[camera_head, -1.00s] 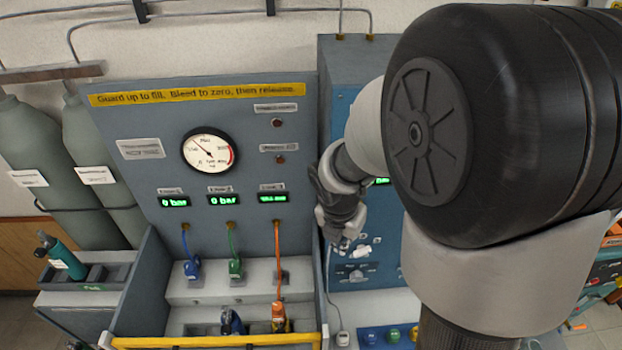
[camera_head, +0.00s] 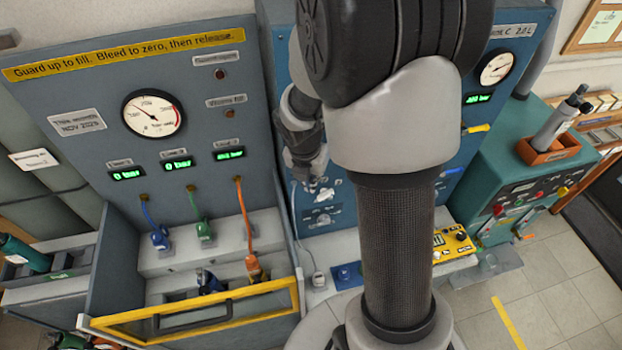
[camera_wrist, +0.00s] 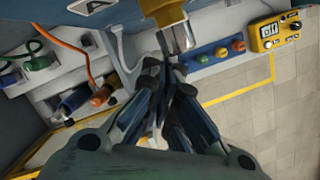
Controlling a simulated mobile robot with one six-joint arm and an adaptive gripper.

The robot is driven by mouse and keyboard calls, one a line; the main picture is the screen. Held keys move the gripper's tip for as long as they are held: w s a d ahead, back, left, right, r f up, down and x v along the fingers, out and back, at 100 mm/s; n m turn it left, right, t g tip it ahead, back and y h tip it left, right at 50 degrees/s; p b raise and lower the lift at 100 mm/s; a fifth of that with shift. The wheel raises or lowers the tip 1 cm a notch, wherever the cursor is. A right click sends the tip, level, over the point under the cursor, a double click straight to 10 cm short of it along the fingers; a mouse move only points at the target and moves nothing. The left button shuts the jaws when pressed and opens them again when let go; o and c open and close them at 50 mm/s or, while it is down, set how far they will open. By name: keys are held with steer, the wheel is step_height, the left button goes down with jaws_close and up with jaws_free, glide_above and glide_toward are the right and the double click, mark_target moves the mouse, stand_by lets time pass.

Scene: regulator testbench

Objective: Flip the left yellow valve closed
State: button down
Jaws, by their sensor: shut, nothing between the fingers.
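In the wrist view, a yellow piece that looks like a valve handle (camera_wrist: 163,8) is at the top edge, beside a white plate marked A. A bright metal part (camera_wrist: 177,38) sits just below it. My gripper (camera_wrist: 168,66) is shut and empty, with its fingertips just below that metal part; I cannot tell whether they touch. In the head view my gripper (camera_head: 312,183) is in front of the blue panel (camera_head: 283,48). A yellow handle (camera_head: 477,128) shows on the right part of this panel. The left yellow valve is not clearly visible in the head view, where my arm covers much of the panel.
A grey bench with a gauge (camera_head: 153,114) and coloured hoses stands at left, with a yellow-framed guard (camera_head: 200,312) in front. A yellow control box (camera_head: 453,243) and a teal machine (camera_head: 520,190) are at right. Floor is open at lower right.

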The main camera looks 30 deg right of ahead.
steer(key=shift+s+d+f+g+h+b, duration=0.15)
steer(key=shift+h+b, duration=0.45)
steer(key=shift+b, duration=0.3)
steer(key=shift+w+d+f+g+h+b, duration=0.1)
steer(key=shift+d+f+g+h+b, duration=0.05)
steer(key=shift+h+b, duration=0.6)
steer(key=d+h, duration=0.1)
steer(key=h, duration=0.3)
steer(key=s+d+n+g+h+b, duration=0.1)
steer(key=d+h, duration=0.1)
steer(key=h, duration=0.2)
steer(key=d+r+n+g+h+b, duration=0.1)
steer(key=h, duration=0.3)
steer(key=shift+s+d, duration=0.15)
stand_by(0.8)
steer(key=shift+d+r, duration=0.1)
steer(key=shift+d, duration=0.05)
stand_by(0.8)
steer(key=shift+s, duration=0.1)
stand_by(0.8)
steer(key=s+a, duration=0.2)
steer(key=a, duration=0.9)
steer(key=shift+a+f, duration=0.25)
steer(key=shift+f, duration=0.05)
